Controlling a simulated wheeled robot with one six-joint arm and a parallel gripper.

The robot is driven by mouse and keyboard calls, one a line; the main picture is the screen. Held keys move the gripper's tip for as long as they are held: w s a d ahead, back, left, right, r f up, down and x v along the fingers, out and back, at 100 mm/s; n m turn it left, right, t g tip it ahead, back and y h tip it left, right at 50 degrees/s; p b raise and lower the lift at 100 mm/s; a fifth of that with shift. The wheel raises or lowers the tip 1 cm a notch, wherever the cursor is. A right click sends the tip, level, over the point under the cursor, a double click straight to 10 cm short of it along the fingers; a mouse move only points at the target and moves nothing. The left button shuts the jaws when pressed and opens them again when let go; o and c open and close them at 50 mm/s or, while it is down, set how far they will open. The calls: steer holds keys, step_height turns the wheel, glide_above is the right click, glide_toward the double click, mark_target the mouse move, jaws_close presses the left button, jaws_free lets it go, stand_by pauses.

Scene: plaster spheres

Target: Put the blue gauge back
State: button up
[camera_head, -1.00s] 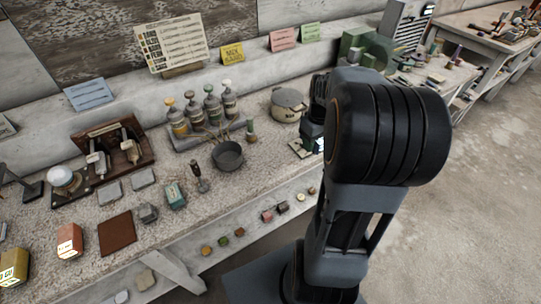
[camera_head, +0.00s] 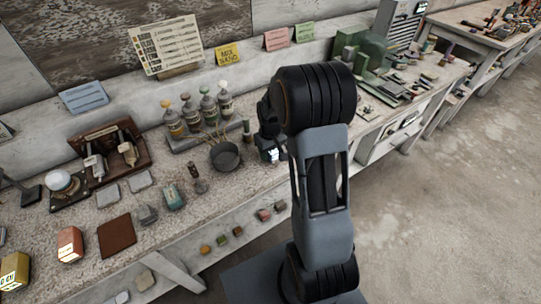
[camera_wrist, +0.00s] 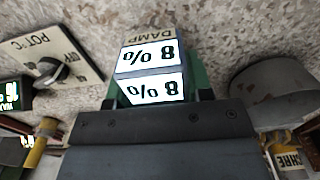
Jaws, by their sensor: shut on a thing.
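My gripper (camera_head: 271,150) is at the right of the small grey pan, over the bench; my arm hides part of that area. In the wrist view the jaws hold a boxy gauge (camera_wrist: 152,72) with two lit white faces reading "8 %" and a tan face marked "DAMP". Its frame looks blue-grey, and green parts show at its sides. Its lit face also shows in the head view (camera_head: 272,156). Speckled bench top is behind it; I cannot tell whether it touches the bench. Beside it is a cream panel (camera_wrist: 80,45) marked "POT °C" with a dark knob.
The grey pan (camera_head: 225,155) and several labelled bottles (camera_head: 207,108) stand left of my gripper. A green display (camera_wrist: 14,95) sits at the wrist view's left edge. A teal device (camera_head: 173,197), a brown pad (camera_head: 117,236) and a wooden rack (camera_head: 110,150) are further left.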

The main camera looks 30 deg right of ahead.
steer(key=shift+f, duration=1.1)
steer(key=shift+f, duration=0.15)
